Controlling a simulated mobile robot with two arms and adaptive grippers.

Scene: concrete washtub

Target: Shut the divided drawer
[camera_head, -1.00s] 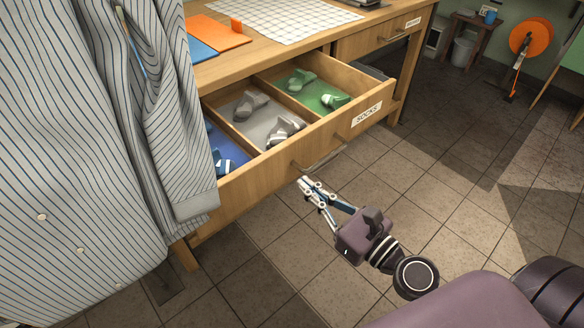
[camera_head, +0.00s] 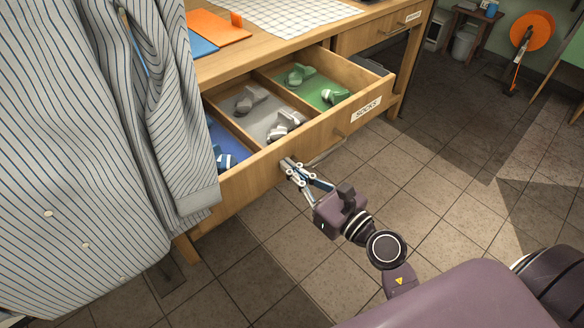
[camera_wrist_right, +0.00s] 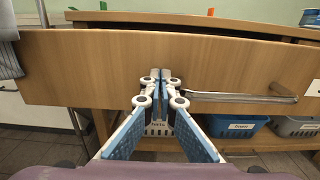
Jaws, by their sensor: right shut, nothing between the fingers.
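The divided drawer (camera_head: 262,162) labelled "SOCKS" stands open from the wooden desk. It has a blue, a grey and a green compartment, each with socks in it. My right gripper (camera_head: 287,164) is shut and empty, its fingertips at the drawer's front panel beside the left end of the bar handle. In the right wrist view the closed fingertips (camera_wrist_right: 162,76) point at the front panel (camera_wrist_right: 90,70), left of the metal handle (camera_wrist_right: 240,97); I cannot tell whether they touch. My left gripper is not in view.
A striped shirt (camera_head: 75,150) hangs at the left, hiding the drawer's left end. The desk top holds an orange board (camera_head: 218,28) and a gridded sheet (camera_head: 285,12). Baskets (camera_wrist_right: 232,126) stand below the drawer. The tiled floor in front is free.

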